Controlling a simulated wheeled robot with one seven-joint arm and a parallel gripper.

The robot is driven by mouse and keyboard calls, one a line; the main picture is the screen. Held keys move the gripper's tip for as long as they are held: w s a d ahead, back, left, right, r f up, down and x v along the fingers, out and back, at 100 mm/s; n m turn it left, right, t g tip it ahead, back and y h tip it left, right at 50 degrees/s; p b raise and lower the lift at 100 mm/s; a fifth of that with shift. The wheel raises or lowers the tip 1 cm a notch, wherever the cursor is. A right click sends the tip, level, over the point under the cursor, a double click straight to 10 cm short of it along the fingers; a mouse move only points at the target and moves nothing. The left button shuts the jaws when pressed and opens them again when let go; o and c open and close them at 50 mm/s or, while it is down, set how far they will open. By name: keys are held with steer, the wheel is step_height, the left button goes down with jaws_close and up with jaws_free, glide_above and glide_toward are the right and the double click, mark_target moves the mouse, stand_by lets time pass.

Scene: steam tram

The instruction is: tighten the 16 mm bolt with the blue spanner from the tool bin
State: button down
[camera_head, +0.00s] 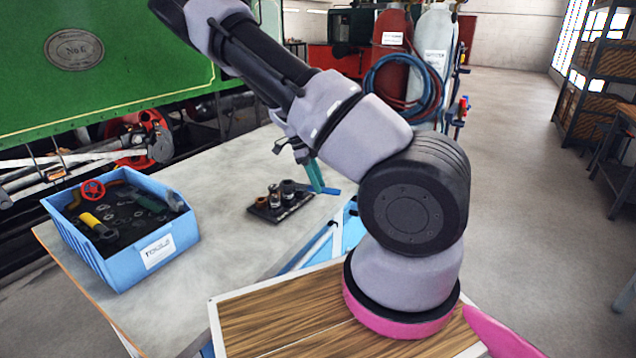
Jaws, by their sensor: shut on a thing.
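My gripper (317,184) hangs over the workbench, its teal fingers shut on the blue spanner (330,191). Only a short bright blue part of the spanner shows, close to the right end of a dark plate (281,212). Bolts stand on the plate, among them a larger dark one (288,188) nearest the spanner. I cannot tell which bolt is the 16 mm one, or whether the spanner touches any bolt. The blue tool bin (113,260) stands on the bench at the left, with several tools in it.
The bench top (225,190) is bare between bin and plate. A green tram body (110,60) and its wheel gear stand behind the bench. Gas cylinders (433,50) with hoses stand beyond my arm. Shelving (595,75) is at the far right.

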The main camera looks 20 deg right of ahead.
steer(key=shift+f, duration=0.85)
stand_by(0.5)
steer(key=shift+s+a+m, duration=0.3)
steer(key=shift+a+m, duration=0.1)
steer(key=shift+m, duration=0.1)
steer(key=shift+w+d+n, duration=0.2)
steer(key=shift+n, duration=0.1)
steer(key=shift+w+d, duration=0.15)
steer(key=shift+r, duration=1.4)
stand_by(2.9)
steer(key=shift+r, duration=1.45)
